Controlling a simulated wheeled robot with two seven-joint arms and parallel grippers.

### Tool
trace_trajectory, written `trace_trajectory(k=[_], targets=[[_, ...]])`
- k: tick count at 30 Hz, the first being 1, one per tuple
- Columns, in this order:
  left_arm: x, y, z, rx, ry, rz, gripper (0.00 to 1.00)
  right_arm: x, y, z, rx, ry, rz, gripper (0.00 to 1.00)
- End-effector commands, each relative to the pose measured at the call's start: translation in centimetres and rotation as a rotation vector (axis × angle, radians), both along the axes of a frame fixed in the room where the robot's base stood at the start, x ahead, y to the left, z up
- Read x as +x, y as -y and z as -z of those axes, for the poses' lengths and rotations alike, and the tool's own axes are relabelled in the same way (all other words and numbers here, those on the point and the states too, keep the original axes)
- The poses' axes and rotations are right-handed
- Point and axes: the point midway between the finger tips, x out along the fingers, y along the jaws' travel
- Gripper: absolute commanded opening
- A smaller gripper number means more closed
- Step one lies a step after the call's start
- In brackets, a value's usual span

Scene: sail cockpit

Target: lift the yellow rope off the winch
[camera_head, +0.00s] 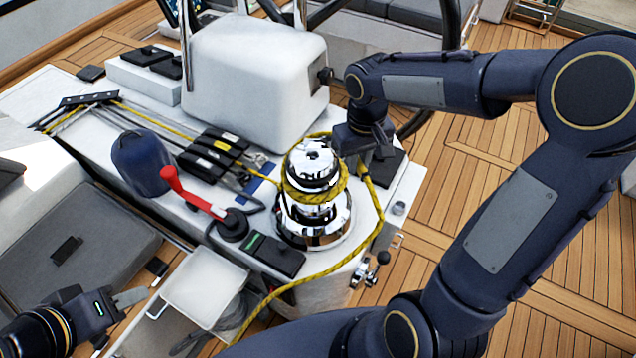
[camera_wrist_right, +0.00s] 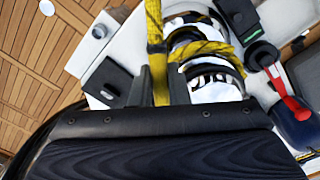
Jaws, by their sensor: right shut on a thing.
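The yellow rope (camera_head: 379,226) is wrapped around the chrome winch (camera_head: 313,219) on the white deck. Its tail runs down from the winch's right side and curves to the lower left. My right gripper (camera_head: 363,160) is beside the top of the winch, on its right, and is shut on the rope. In the right wrist view the rope (camera_wrist_right: 154,30) passes between the fingers (camera_wrist_right: 162,85), and its turns still lie around the winch (camera_wrist_right: 207,62). My left gripper (camera_head: 131,298) is low at the left, away from the winch; its fingers look close together, but their gap is unclear.
A red-handled lever (camera_head: 193,195) and a blue covered drum (camera_head: 140,163) stand left of the winch. Black rope clutches (camera_head: 213,154) and a white housing (camera_head: 255,82) are behind. An open white bin (camera_head: 203,288) is in front. Teak floor (camera_head: 560,260) lies right.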

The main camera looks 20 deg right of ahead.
Motion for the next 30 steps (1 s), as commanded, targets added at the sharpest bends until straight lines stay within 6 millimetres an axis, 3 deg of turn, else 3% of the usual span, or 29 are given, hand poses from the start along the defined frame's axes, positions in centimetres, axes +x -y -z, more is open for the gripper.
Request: trace_trajectory(k=[3, 14, 25, 30], targets=[[0.0, 0.0, -1.0, 0.000, 0.000, 0.000, 0.36, 0.0, 0.0, -1.2, 0.000, 0.001, 0.000, 0.00], [0.0, 0.0, -1.0, 0.000, 0.000, 0.000, 0.36, 0.0, 0.0, -1.3, 0.000, 0.000, 0.000, 0.00], [0.0, 0.0, -3.9, 0.000, 0.000, 0.000, 0.36, 0.0, 0.0, -4.8, 0.001, 0.001, 0.000, 0.00], [0.0, 0.0, -4.3, 0.000, 0.000, 0.000, 0.36, 0.0, 0.0, -5.3, 0.001, -0.001, 0.000, 0.00]])
